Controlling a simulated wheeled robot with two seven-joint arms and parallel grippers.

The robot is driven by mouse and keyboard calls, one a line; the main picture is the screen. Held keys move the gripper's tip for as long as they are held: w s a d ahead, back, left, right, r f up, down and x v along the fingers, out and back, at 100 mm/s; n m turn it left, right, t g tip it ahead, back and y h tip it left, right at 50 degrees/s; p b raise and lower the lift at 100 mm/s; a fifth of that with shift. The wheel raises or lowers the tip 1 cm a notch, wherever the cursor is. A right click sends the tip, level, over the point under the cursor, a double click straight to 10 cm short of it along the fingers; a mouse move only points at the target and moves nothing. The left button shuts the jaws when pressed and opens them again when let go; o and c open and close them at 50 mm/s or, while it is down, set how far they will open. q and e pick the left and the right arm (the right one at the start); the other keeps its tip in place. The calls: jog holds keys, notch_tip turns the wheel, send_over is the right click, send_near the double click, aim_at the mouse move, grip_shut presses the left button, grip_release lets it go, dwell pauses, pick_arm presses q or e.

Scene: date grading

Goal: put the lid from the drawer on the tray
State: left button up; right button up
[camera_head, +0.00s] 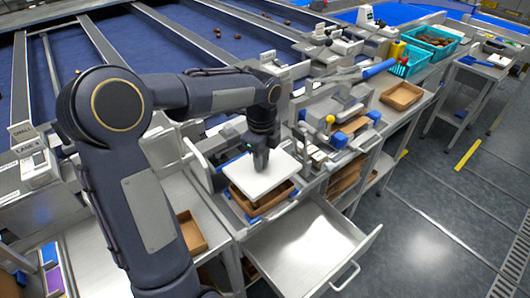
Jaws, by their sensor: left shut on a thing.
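My left gripper (261,160) points down and is shut on a flat white lid (278,177). The lid is roughly level and sits over the brown tray (262,204), covering most of it; I cannot tell whether the two touch. The tray's brown front edge shows below the lid, on a small station with blue parts. The drawer (310,245) below is pulled open and its visible metal floor is bare. My right gripper is not in view.
An empty brown tray (401,96) stands on the bench further right, near teal crates (432,44). Another brown tray (191,232) lies left of the station. A yellow-knobbed device (330,120) stands close right of the lid. The grey floor at right is mostly clear.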

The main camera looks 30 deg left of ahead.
aim_at(261, 174)
pick_arm(q)
jog(key=shift+s+f+b, duration=0.1)
jog(key=shift+f+b, duration=0.3)
jog(key=shift+f, duration=0.1)
jog(key=shift+f+b, duration=2.1)
jog(key=shift+f, duration=0.55)
jog(key=shift+p, duration=0.3)
jog(key=shift+f, duration=0.55)
jog(key=o, duration=1.4)
jog(key=shift+o, duration=0.2)
jog(key=shift+r, duration=0.1)
